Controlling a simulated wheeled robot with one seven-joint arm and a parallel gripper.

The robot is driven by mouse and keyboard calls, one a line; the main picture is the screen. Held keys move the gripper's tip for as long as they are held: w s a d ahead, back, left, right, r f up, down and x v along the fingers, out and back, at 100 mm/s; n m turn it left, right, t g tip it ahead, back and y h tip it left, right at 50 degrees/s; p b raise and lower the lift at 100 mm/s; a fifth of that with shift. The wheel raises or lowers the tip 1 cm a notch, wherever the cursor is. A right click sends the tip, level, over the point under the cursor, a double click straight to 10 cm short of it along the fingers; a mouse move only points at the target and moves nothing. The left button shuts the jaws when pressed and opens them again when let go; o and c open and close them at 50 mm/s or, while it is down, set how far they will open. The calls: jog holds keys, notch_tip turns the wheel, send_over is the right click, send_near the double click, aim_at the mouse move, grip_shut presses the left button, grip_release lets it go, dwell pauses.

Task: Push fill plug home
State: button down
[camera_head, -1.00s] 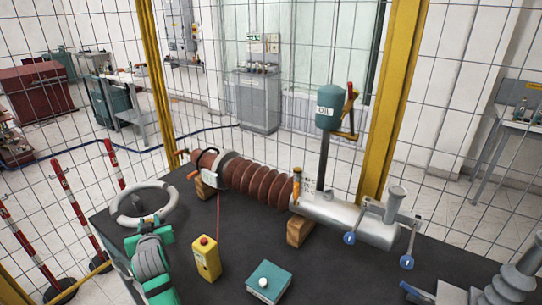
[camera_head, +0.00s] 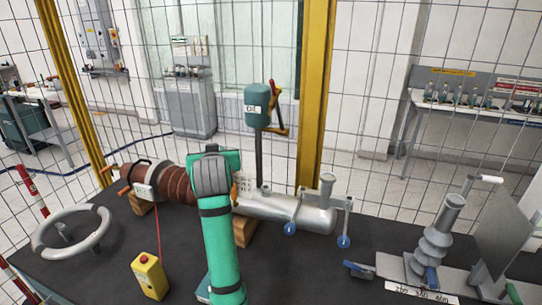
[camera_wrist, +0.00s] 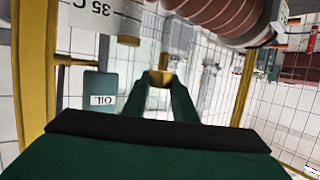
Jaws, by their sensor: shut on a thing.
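In the wrist view, my gripper (camera_wrist: 160,82) is shut on a small brass-coloured piece (camera_wrist: 160,76), which looks like the fill plug. In the head view, my arm hides my gripper and the piece it holds. The bushing has a brown ribbed body (camera_head: 179,184) and a silver tube (camera_head: 290,211), lying along the bench behind my arm. A narrow orange part (camera_head: 234,190) shows at the tube's left end, partly hidden by my arm. How deep the plug sits cannot be told.
A teal OIL can (camera_head: 258,106) stands on a post behind the tube. Blue-handled clamps (camera_head: 344,241) hang at its right. A grey ring (camera_head: 72,232) and yellow button box (camera_head: 150,276) are at left. A grey ribbed insulator (camera_head: 437,240) stands at right. Wire fencing closes the back.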

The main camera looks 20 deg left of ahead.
jog(key=w+d+f+m+t+h, duration=0.1)
jog(key=w+d+m+h, duration=0.2)
jog(key=d, duration=1.1)
jog(key=shift+w+f+h, duration=0.15)
jog(key=shift+w+h, duration=0.15)
jog(key=shift+w, duration=0.85)
jog(key=shift+s, duration=0.1)
jog(key=shift+s+f, duration=0.1)
jog(key=shift+f, duration=2.8)
jog(key=shift+f, duration=1.2)
